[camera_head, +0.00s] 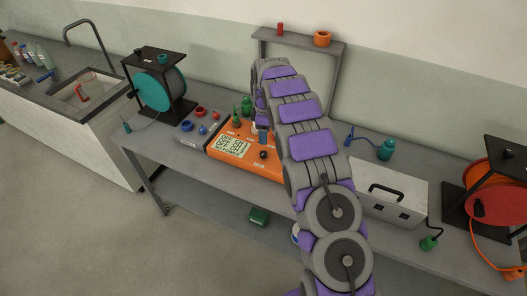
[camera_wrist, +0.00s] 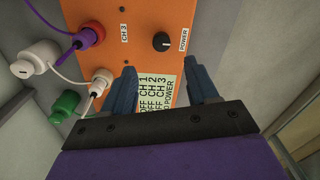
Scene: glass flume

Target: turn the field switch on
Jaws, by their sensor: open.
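The orange instrument box (camera_head: 262,166) stands on the bench, with a display and coloured plugs. In the wrist view, its orange panel (camera_wrist: 140,12) shows a black round knob (camera_wrist: 161,41) with a white mark, beside a "POWER" label. A "CH 3" label and a list with "OFF, CH 1, CH 2" also show. No label reading "field" is visible, so I cannot tell which control is the field switch. My gripper (camera_wrist: 162,88) is open, with blue fingers apart over the panel and nothing between them. The knob lies beyond the fingertips, apart from them. My arm hides part of the box in the head view.
Purple, white and green plugs with cables crowd the panel's left side; the purple plug (camera_wrist: 88,35) is near the left finger. A teal reel (camera_head: 154,91) stands left, a grey box with a handle (camera_head: 405,204) right, and a shelf (camera_head: 290,37) behind.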

